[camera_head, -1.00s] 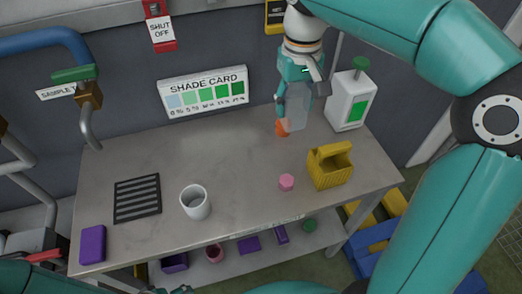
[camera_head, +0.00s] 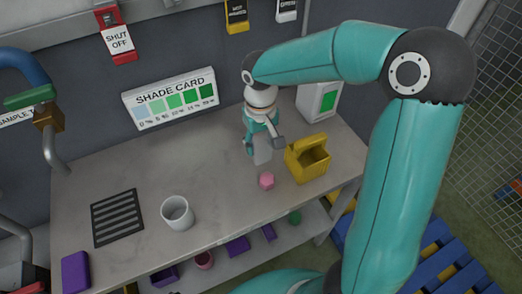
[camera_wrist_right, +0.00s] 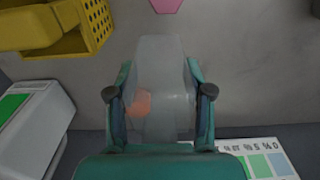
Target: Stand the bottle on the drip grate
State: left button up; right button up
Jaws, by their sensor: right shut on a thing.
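The bottle (camera_head: 262,156) is pale and translucent. My right gripper (camera_head: 264,146) is shut on it, over the back right part of the table. In the right wrist view the bottle (camera_wrist_right: 160,62) stands between the two fingers (camera_wrist_right: 159,92). I cannot tell how far its base is from the tabletop. The drip grate (camera_head: 117,217), dark with slats, lies flat on the left of the table with nothing on it, well left of the gripper. My left gripper is not in view.
A white cup (camera_head: 177,213) stands right of the grate. A pink block (camera_head: 266,181) and yellow caddy (camera_head: 307,160) are near the bottle. A purple block (camera_head: 76,272) lies front left. An orange thing (camera_wrist_right: 138,103) shows through the bottle. The table's middle (camera_head: 175,165) is clear.

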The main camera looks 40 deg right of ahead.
aim_at(261, 153)
jog(key=shift+s+f, duration=0.1)
jog(key=shift+f, duration=2.1)
jog(key=o, duration=0.7)
jog(key=shift+f, duration=0.15)
jog(key=o, duration=0.5)
jog(key=shift+c, duration=0.2)
